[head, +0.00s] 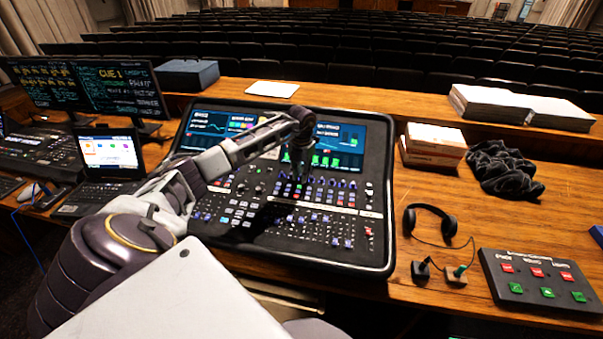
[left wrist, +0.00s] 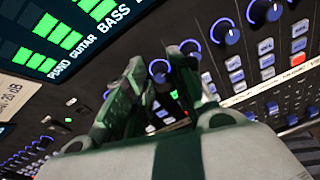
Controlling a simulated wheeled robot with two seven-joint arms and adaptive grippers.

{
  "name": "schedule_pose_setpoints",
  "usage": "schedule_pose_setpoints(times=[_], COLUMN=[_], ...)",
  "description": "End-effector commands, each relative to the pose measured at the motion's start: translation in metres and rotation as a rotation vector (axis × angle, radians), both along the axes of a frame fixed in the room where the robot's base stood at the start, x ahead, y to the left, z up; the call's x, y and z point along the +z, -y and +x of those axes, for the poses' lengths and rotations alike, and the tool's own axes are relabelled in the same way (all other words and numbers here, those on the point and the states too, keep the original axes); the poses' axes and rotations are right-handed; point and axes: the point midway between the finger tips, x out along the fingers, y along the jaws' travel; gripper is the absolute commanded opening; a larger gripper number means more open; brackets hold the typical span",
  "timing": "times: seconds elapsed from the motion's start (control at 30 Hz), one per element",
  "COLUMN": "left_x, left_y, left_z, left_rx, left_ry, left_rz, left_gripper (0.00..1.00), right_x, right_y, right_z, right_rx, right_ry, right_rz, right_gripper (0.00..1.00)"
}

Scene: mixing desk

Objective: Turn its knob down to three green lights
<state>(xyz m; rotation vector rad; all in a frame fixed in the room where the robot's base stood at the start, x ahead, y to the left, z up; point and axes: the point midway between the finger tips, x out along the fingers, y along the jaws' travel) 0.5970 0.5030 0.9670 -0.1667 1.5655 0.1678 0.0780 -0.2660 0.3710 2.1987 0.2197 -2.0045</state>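The mixing console (head: 375,240) stands on the desk, with rows of blue-ringed knobs below its screen (head: 345,135). My left gripper (head: 298,172) points down over the knob row under the screen's green lights (head: 325,160). In the left wrist view, my left gripper's fingers (left wrist: 157,75) are apart, with a blue knob (left wrist: 158,70) showing between their tips. I cannot tell whether they touch it. The green lights (left wrist: 58,32) are in columns above the labels PIANO, GUITAR and BASS; the view's edge and the angle hide part of them. My right gripper is not in view.
More blue knobs (left wrist: 225,32) stand close beside the fingers. On the desk to the right are headphones (head: 430,218), a button box (head: 540,283), a dark cloth (head: 503,170) and small boxes (head: 433,143). A laptop (head: 108,155) and monitors (head: 118,88) stand left.

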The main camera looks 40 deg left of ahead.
Motion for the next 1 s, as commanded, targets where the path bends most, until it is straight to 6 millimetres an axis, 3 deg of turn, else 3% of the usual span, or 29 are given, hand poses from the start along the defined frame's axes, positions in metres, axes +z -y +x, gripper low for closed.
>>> schedule_pose_setpoints(times=[0.33,0.53,1.0], left_x=[-0.0024,-0.0023,-0.0018], left_y=[0.0,0.0001,0.0], left_z=[0.0002,0.0002,0.0002], left_rx=[0.0,0.0,0.044], left_ry=[0.001,0.001,0.004], left_rz=[0.0,0.0,-0.005], left_gripper=[0.24,0.0,0.0], right_x=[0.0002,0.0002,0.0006], right_y=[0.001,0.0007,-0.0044], right_z=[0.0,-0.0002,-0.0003], right_rx=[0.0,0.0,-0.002], right_ry=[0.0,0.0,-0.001], right_rz=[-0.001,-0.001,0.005], right_gripper=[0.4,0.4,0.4])
